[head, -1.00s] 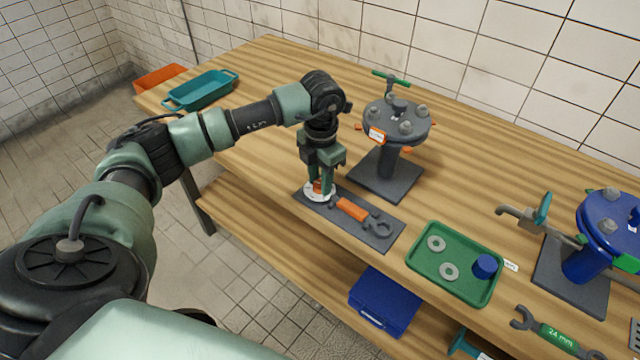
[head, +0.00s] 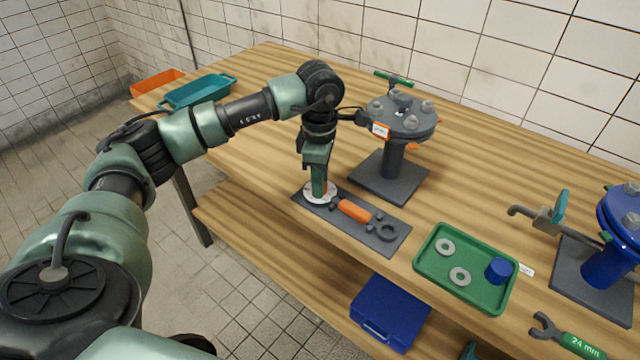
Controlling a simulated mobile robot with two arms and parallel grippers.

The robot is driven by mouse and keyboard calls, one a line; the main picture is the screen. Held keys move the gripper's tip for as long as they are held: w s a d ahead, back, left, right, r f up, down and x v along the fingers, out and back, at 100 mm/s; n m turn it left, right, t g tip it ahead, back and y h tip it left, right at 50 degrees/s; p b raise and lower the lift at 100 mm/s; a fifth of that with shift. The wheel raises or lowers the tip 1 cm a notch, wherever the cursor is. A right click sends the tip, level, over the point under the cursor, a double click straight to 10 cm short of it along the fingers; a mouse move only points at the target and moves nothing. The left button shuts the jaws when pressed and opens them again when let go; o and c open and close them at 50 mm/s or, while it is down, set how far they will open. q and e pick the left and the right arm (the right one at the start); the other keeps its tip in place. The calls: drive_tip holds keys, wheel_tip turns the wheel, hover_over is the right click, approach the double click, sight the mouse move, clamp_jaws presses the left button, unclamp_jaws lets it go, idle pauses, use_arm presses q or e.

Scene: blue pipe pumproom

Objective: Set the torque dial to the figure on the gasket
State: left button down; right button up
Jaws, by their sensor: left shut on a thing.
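The torque dial, a white disc (head: 309,195) with an orange knob, sits at the left end of a dark plate (head: 385,243) on the bench. My left gripper (head: 320,192) points down and is shut on the dial's knob, hiding most of it. The dial's figures are too small to read. A grey pipe flange (head: 410,127) stands on a stem behind the plate. A white tag with an orange border (head: 380,131) sticks out at its rim, perhaps the gasket's tab; its print is unreadable. My right gripper is out of view.
A green tray (head: 432,274) holds washers and a blue cap. A blue flange stand (head: 605,268) and a green wrench (head: 580,346) are at right. Two bins (head: 200,91) stand at the far left.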

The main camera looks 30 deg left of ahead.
use_arm(q)
drive_tip(key=shift+m, duration=0.6)
drive_tip(key=shift+m+b, duration=0.3)
drive_tip(key=c, duration=1)
unclamp_jaws()
drive_tip(key=shift+c, duration=0.2)
wheel_tip(320, 180, up, 8)
drive_tip(key=shift+f+b, duration=0.1)
drive_tip(key=shift+b, duration=0.25)
drive_tip(key=shift+s, duration=0.1)
